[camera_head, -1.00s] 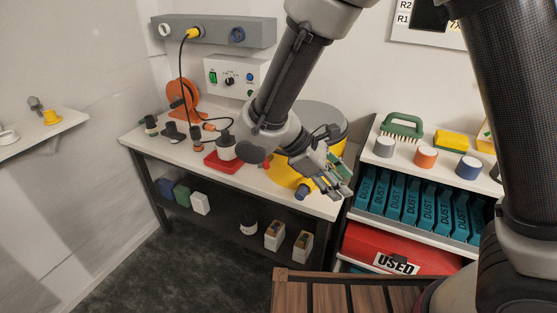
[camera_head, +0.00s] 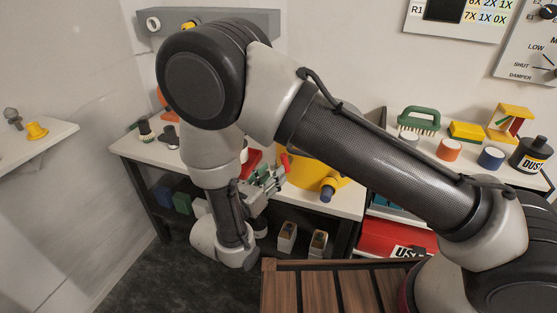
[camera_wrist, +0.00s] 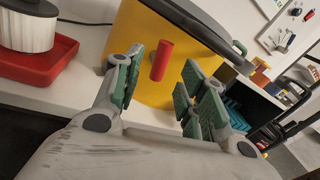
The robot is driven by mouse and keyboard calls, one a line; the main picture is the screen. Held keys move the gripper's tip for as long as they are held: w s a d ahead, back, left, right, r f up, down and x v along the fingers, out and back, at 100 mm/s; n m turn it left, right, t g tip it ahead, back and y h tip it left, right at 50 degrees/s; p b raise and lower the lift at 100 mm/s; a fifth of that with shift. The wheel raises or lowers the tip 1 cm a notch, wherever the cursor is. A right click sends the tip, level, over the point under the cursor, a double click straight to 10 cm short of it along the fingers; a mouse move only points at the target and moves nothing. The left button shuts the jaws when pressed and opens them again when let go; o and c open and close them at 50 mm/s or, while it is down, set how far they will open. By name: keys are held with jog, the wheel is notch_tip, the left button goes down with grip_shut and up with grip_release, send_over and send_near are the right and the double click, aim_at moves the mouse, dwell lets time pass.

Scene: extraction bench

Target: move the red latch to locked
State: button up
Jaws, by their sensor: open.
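The red latch (camera_wrist: 162,61) is a short red bar on the side of the yellow canister (camera_wrist: 200,60), below its dark rim. In the wrist view it stands upright with a slight tilt. In the head view the latch (camera_head: 285,162) shows at the left edge of the canister (camera_head: 312,176), just above my gripper. My gripper (camera_wrist: 163,85) is open, with green-padded fingers either side of the latch in the picture. Nothing is between the pads that I can see them touch. I cannot tell how far the fingers are from the latch. My arm hides part of the bench.
A red tray (camera_wrist: 40,68) holding a white ribbed filter (camera_wrist: 28,32) stands left of the canister. The shelf at right holds a green brush (camera_head: 418,119) and several jars. A slatted wooden surface (camera_head: 330,288) is in front.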

aim_at(283, 164)
jog(key=x, duration=0.7)
jog(key=shift+w+d, duration=0.2)
jog(key=shift+d, duration=0.05)
jog(key=shift+c, duration=0.2)
